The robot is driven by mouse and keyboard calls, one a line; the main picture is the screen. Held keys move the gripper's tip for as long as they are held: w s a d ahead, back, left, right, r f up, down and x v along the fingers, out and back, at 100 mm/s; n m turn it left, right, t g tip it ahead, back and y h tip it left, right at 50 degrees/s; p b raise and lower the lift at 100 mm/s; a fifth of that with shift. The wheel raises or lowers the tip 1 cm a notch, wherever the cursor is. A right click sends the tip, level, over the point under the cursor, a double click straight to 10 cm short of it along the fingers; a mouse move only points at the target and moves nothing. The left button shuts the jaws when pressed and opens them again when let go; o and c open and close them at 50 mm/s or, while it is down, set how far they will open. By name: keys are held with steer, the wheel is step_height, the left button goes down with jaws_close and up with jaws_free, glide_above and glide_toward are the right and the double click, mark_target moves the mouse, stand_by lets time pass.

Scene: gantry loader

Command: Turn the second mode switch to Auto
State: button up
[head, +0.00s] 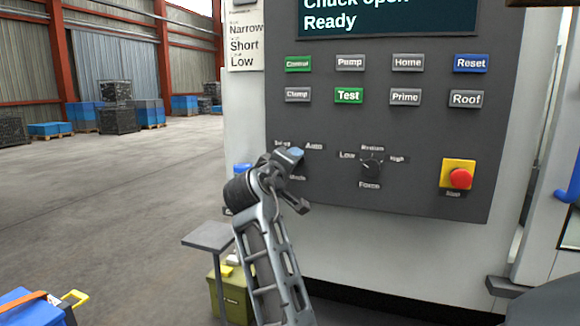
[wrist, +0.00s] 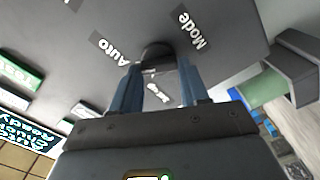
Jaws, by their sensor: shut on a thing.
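The mode switch is a dark round knob (wrist: 157,50) on the grey control panel (head: 420,190). My gripper (wrist: 158,70) is shut on it, with one blue finger on each side. In the wrist view the labels Auto (wrist: 115,48) and Mode (wrist: 190,30) lie on either side of the knob. White marks show between the fingers, too unclear to read. In the head view my gripper (head: 295,155) covers the knob, below and left of the Auto label (head: 314,146). Which way the knob points cannot be told.
To the right are a force knob (head: 371,165) and a red stop button (head: 460,178) on yellow. Rows of push buttons and a screen (head: 385,18) reading Ready sit above. A small grey stand (head: 208,237) and a green box (head: 232,295) stand below left. Open floor lies left.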

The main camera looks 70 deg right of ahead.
steer(key=shift+f, duration=0.1)
steer(key=o, duration=1.1)
steer(key=shift+c, duration=0.2)
steer(key=shift+a, duration=0.1)
steer(key=a, duration=0.7)
steer(key=shift+s+a+b, duration=0.3)
steer(key=shift+b, duration=0.15)
